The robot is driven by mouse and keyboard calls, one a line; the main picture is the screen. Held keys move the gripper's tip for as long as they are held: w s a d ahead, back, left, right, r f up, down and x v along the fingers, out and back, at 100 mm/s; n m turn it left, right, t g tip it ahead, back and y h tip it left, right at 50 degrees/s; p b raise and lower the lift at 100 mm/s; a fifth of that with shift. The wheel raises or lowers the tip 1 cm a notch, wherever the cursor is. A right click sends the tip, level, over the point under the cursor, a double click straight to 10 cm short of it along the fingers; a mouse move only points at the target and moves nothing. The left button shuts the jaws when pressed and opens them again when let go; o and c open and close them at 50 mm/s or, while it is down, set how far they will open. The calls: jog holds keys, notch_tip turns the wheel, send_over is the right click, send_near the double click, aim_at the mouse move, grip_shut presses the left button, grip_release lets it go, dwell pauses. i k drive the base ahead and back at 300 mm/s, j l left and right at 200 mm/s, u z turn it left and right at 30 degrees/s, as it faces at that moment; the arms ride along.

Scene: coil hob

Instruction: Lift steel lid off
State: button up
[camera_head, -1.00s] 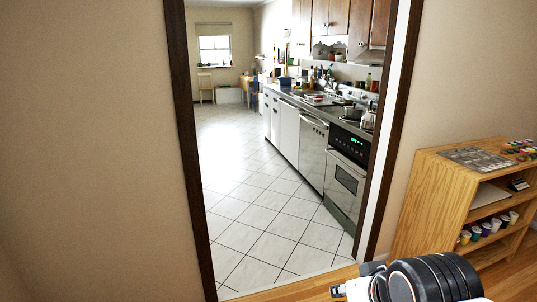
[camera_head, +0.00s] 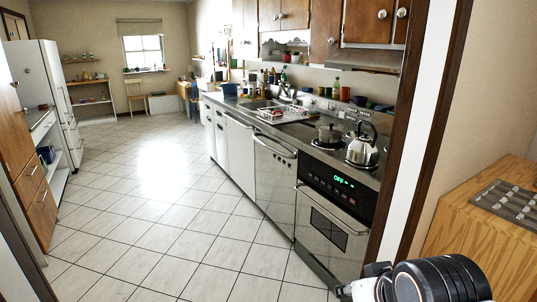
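A dark pot with a lid (camera_head: 329,133) stands on the hob, at the right of the counter. The lid carries a small knob on top and appears to sit on the pot; it is small in this view. A steel kettle (camera_head: 362,152) stands just to the right of and nearer than the pot. My arm shows at the bottom right as a black and white link. My gripper cannot be made out in the picture. The arm is well apart from the pot.
A dark doorway frame (camera_head: 431,130) stands close on the right. The oven (camera_head: 334,226) is below the hob. A dish rack (camera_head: 283,114) and sink lie farther along the counter. A wooden shelf unit (camera_head: 480,235) stands at right. The tiled floor (camera_head: 170,235) is clear.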

aim_at(330, 129)
jog(key=i+u, duration=0.25)
jog(key=i, duration=0.7)
jog(key=i+l+u, duration=0.2)
jog(key=i, duration=0.8)
jog(key=j, duration=0.1)
